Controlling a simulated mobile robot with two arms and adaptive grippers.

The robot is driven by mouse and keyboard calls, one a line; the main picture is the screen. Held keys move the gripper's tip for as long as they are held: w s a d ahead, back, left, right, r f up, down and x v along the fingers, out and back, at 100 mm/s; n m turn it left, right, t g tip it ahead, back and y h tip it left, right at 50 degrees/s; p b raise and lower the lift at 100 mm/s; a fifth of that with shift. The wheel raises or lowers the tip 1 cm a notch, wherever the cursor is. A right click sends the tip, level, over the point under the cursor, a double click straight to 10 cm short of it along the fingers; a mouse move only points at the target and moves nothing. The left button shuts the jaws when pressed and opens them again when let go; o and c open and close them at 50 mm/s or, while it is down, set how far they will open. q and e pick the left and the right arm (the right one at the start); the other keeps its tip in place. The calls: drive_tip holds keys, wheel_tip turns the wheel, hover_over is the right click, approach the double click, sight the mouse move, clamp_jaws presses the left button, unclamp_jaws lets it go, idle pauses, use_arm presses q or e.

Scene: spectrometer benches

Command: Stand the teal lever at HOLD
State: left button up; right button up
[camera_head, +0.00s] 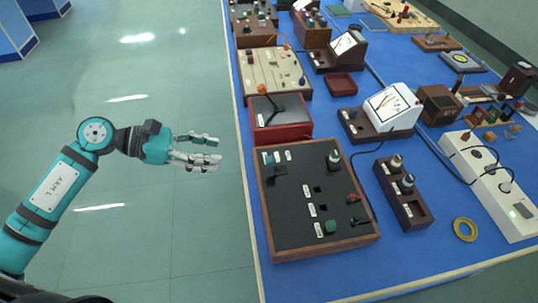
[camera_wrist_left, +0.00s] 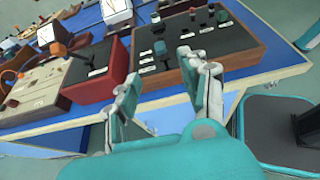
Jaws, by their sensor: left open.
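The teal lever (camera_head: 267,158) is at the upper left corner of a black panel in a wooden frame (camera_head: 311,198). White labels sit beside it, but their print is too small to read, so I cannot tell which position it is at. In the left wrist view the lever's teal end (camera_wrist_left: 159,47) shows beyond the fingers, near the panel's edge. My left gripper (camera_head: 209,151) is open and empty. It is over the floor left of the bench, apart from the lever. My right gripper is not in view.
A red box with an orange-tipped lever (camera_head: 280,125) adjoins the panel at its far side. The panel also bears a green knob (camera_head: 330,226) and several dark knobs. A socket block (camera_head: 403,194) and a yellow ring (camera_head: 465,229) lie to the right.

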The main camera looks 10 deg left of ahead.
sight(269, 158)
use_arm(q)
drive_tip(key=p+x, duration=0.3)
drive_tip(key=x, duration=1.2)
drive_tip(key=shift+w, duration=0.1)
drive_tip(key=shift+c, duration=0.4)
clamp_jaws()
drive_tip(key=shift+r, duration=0.1)
